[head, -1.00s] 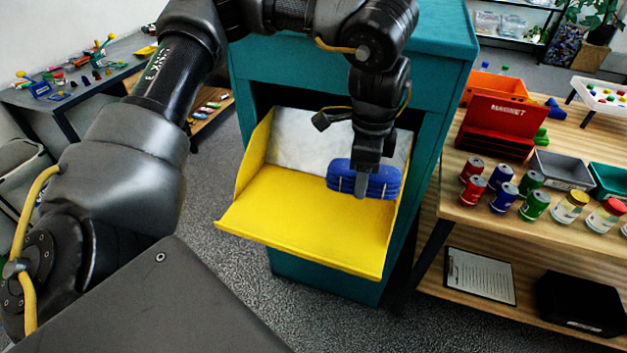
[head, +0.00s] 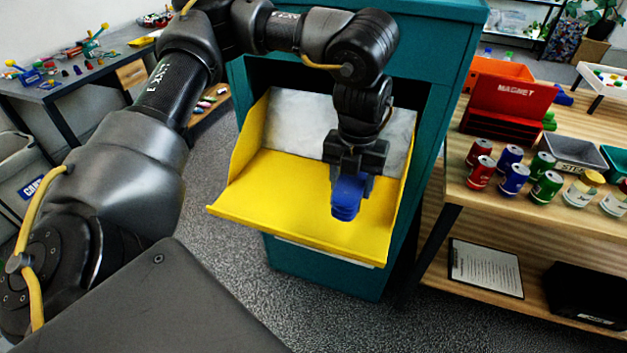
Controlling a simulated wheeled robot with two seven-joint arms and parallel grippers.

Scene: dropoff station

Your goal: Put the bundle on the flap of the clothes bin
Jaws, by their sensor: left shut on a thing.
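The blue bundle (head: 345,199) is held in my left gripper (head: 347,180), which is shut on it. The bundle is end-on to the camera, over the middle-right of the yellow flap (head: 290,196). I cannot tell whether its underside touches the flap. The flap is folded out from the front of the teal clothes bin (head: 425,60), with raised yellow sides and a pale back panel (head: 295,125). My gripper and wrist hide part of the panel. My right gripper is not in view.
On the right, a wooden table (head: 450,190) holds several cans (head: 514,179), jars, a red magnet box (head: 508,105) and grey and teal trays. A clipboard (head: 485,267) and a black box (head: 585,293) lie on its lower shelf. The left part of the flap is bare.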

